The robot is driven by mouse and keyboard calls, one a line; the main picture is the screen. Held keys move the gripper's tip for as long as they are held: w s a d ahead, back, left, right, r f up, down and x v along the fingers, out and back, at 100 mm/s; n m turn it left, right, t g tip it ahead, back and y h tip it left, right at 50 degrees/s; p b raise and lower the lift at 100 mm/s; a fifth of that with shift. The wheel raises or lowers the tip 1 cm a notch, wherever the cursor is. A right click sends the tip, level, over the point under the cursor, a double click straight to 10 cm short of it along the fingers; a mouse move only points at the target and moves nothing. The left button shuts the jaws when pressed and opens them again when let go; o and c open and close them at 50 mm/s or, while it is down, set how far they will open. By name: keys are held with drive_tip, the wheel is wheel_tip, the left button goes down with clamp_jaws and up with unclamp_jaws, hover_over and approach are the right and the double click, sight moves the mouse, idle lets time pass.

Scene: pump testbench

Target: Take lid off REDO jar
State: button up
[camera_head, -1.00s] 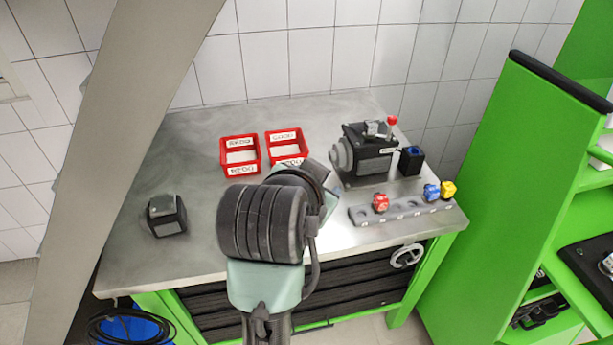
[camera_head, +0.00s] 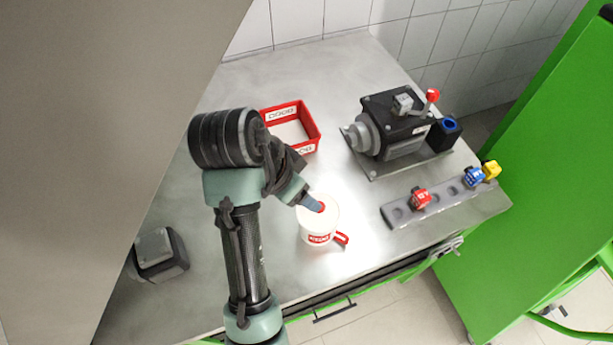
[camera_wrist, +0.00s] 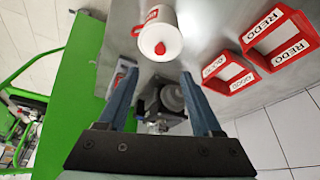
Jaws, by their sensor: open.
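A white jar (camera_head: 318,228) with a red label and a small red part at its lower right stands on the metal table in the head view. Its label is too small to read surely. Its white lid has a red knob (camera_wrist: 160,48) on top. In the wrist view the jar (camera_wrist: 163,22) is at the top centre. My gripper (camera_wrist: 159,74) is open and empty there, its two blue-grey fingers apart. The knob shows just past the fingertips, in line with the gap. In the head view my gripper (camera_head: 313,203) is at the lid; contact cannot be told.
A red GOOD bin (camera_head: 315,133) stands behind the jar; a red REDO bin (camera_wrist: 285,62) shows in the wrist view. The pump (camera_head: 395,125) and a grey rail (camera_head: 400,213) with coloured pieces are to the right. A dark box (camera_head: 158,255) is at left.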

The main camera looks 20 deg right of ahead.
drive_tip(key=x, duration=0.6)
drive_tip(key=shift+d+f, duration=0.2)
drive_tip(key=shift+f, duration=0.1)
drive_tip(key=shift+p+x, duration=0.9)
drive_tip(key=shift+x, duration=2.05)
drive_tip(key=shift+w+a, duration=0.1)
